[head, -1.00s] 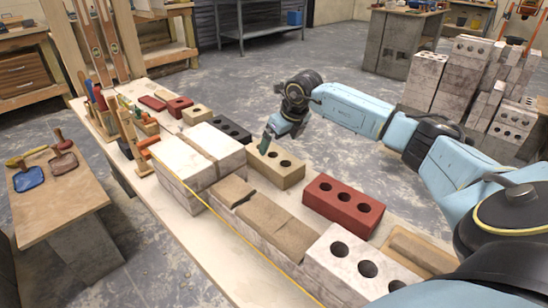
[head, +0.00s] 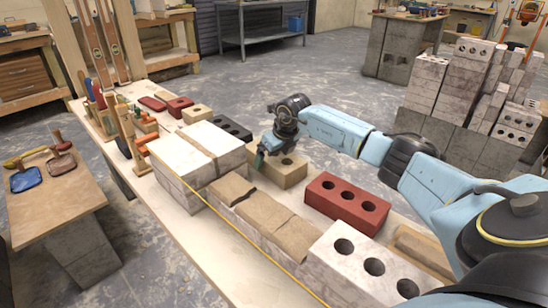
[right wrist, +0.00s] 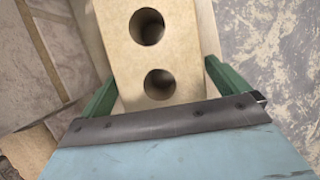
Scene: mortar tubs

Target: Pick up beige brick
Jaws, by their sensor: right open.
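The beige brick (head: 291,172) with holes lies on the bench, behind the red brick, in the head view. It fills the upper middle of the right wrist view (right wrist: 187,75), where two of its holes show. My right gripper (head: 259,160) is at the left end of this brick in the head view, and hides part of it. In the right wrist view its two green fingers (right wrist: 158,85) are open, one on each side of the brick, with nothing gripped. A smaller beige brick (head: 196,114) lies farther back on the bench. My left gripper is not in view.
A red brick (head: 345,203) and a white brick (head: 362,262) lie nearer on the bench. A low wall of pale blocks with mortar (head: 232,188) runs along the left. A dark brick (head: 232,128) lies just behind. Tools stand at the far left end.

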